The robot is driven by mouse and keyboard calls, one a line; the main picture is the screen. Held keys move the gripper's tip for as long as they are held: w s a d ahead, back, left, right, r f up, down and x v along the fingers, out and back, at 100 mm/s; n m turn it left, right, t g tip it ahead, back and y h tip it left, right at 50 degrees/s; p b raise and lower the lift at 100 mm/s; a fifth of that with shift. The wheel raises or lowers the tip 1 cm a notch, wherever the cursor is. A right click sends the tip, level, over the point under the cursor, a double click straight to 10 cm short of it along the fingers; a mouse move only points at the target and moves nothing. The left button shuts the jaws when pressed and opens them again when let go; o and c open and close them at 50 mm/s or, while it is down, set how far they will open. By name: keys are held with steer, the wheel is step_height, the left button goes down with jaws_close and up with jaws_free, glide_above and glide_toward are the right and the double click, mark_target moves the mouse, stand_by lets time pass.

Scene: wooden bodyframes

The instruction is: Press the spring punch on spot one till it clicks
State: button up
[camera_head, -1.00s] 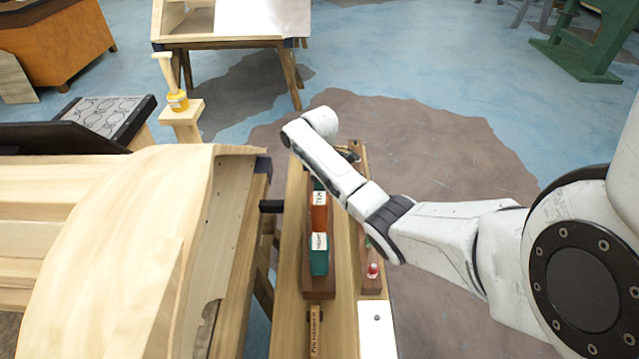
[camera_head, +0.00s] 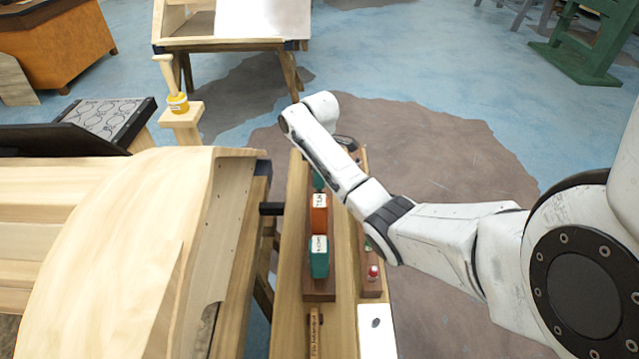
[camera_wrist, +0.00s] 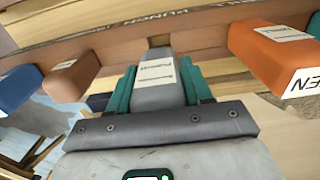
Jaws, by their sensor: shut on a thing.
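In the wrist view my gripper (camera_wrist: 158,85) has its two teal fingers shut on a grey block-like handle (camera_wrist: 160,97) with a white label. The label's small print is hard to read; I take this for the spring punch. It stands at a wooden rack (camera_wrist: 100,38) with "PUNCH" lettered along its edge. Whether it is clear of the rack, and its tip, I cannot tell. In the head view my arm's forearm covers most of the gripper. Pale wooden bodyframe panels (camera_head: 225,215) with small dark holes stand left of the bench; I cannot pick out spot one.
An orange labelled block (camera_wrist: 275,55), a red-brown one (camera_wrist: 70,75) and a blue one (camera_wrist: 18,88) flank the grip. In the head view, orange (camera_head: 319,215) and teal (camera_head: 318,255) blocks sit on the narrow bench (camera_head: 290,300).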

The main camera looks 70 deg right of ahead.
step_height(320, 180, up, 5)
steer(key=shift+r, duration=0.15)
step_height(320, 180, up, 6)
steer(key=p, duration=0.6)
steer(key=shift+r, duration=0.1)
steer(key=shift+s, duration=0.1)
